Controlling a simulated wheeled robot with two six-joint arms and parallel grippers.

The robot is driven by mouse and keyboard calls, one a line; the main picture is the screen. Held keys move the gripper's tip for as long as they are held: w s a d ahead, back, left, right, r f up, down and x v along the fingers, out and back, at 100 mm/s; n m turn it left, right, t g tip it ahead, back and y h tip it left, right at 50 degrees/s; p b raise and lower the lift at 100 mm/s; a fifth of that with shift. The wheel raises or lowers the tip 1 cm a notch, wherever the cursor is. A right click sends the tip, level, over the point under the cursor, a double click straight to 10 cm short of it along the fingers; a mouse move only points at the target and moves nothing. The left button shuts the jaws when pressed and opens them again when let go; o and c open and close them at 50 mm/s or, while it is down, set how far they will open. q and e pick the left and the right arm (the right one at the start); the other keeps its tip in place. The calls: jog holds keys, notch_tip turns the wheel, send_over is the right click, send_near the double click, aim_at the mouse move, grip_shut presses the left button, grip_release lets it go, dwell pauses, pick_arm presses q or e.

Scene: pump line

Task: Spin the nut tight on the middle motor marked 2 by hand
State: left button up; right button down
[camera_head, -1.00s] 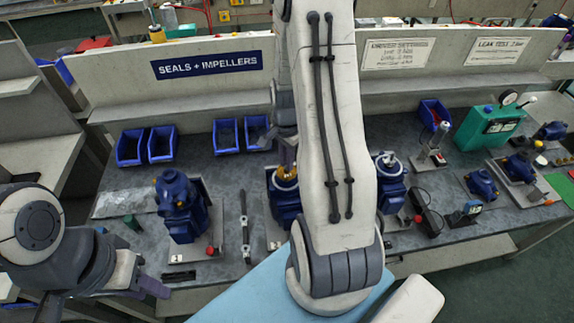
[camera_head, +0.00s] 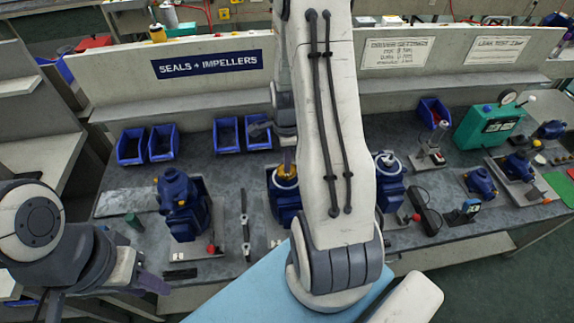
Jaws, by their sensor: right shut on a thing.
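The middle motor (camera_head: 285,203) is a blue housing standing upright on the bench, partly hidden by my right arm. A pale ring and a brass-coloured piece, which I take for the nut (camera_head: 284,172), sit at its top. My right gripper (camera_head: 288,160) points down from above and is shut on the brass piece; the arm hides much of the grip. The number 2 mark is not readable. My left gripper (camera_head: 154,284) is at the lower left, in front of the bench and away from the motors; its jaw opening is unclear.
Another blue motor (camera_head: 182,205) stands left and a third (camera_head: 389,185) right. A dark tool (camera_head: 245,225) lies between the left and middle motors. Blue bins (camera_head: 131,147) line the back. A green tester (camera_head: 490,124) is at right. My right arm crosses the centre.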

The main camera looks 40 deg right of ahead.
jog(key=m, duration=0.3)
jog(key=shift+m, duration=0.3)
jog(key=m, duration=0.3)
jog(key=shift+p, duration=0.4)
jog(key=shift+m, duration=0.3)
jog(key=m, duration=0.3)
jog(key=shift+m, duration=0.3)
jog(key=m, duration=0.3)
jog(key=shift+p, duration=0.35)
jog(key=c, duration=1)
grip_release()
